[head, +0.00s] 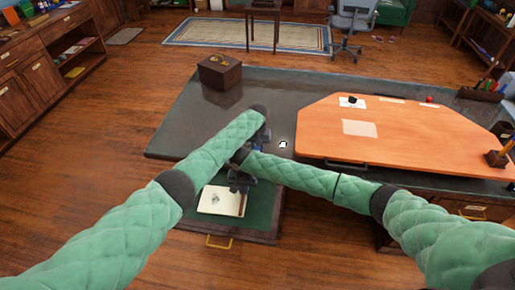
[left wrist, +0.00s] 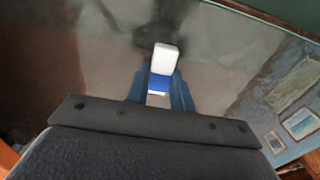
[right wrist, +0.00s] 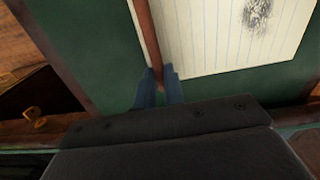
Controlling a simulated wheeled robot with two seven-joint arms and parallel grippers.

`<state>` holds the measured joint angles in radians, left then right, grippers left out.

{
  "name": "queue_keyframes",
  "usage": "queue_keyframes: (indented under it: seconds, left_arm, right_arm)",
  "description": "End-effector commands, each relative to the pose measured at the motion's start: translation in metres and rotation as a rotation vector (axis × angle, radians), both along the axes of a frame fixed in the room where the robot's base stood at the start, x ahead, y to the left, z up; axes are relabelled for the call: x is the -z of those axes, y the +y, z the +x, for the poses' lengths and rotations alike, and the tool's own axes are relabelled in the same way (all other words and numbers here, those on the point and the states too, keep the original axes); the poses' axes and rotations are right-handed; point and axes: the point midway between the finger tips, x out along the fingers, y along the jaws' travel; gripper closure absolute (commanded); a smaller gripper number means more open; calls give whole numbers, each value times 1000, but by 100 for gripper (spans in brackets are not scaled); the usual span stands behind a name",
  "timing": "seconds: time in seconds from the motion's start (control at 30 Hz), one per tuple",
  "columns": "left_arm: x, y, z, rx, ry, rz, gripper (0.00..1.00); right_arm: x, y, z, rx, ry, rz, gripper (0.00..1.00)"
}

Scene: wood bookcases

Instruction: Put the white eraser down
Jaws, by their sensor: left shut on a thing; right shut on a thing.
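The white eraser (left wrist: 163,62) with a blue sleeve (left wrist: 160,82) is between the fingers of my left gripper (left wrist: 162,92), which is shut on it. The eraser's white end sticks out beyond the fingertips over the dark desk top (head: 190,130). I cannot tell whether it touches the desk. In the head view my left gripper (head: 264,135) is partly hidden by my arms. My right gripper (right wrist: 160,84) is shut on a thin brown strip (right wrist: 147,40) beside a lined notepad (right wrist: 220,35) in the open green-lined drawer. The right gripper (head: 241,184) also shows over the drawer.
The open drawer (head: 263,212) juts out at the desk's front, with the notepad (head: 216,201) in it. An orange board (head: 410,135) covers the right. A brown box (head: 220,73) stands at the back left.

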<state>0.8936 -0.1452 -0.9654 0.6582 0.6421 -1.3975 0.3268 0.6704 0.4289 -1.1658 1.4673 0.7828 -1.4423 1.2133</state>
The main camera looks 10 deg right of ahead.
Motion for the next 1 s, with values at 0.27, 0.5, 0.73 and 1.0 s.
queue_keyframes:
  seconds: [0.27,0.5,0.73,1.0]
  left_arm:
    - [2,0,0,0,0,0,100]
    - [2,0,0,0,0,0,56]
    - [-1,0,0,1,0,0,56]
    - [-38,0,1,1,-1,-1,56]
  right_arm:
    - [0,0,0,0,0,-1,100]
    - [0,0,0,0,0,0,100]
    - [0,0,0,0,0,0,100]
    - [0,0,0,0,0,0,100]
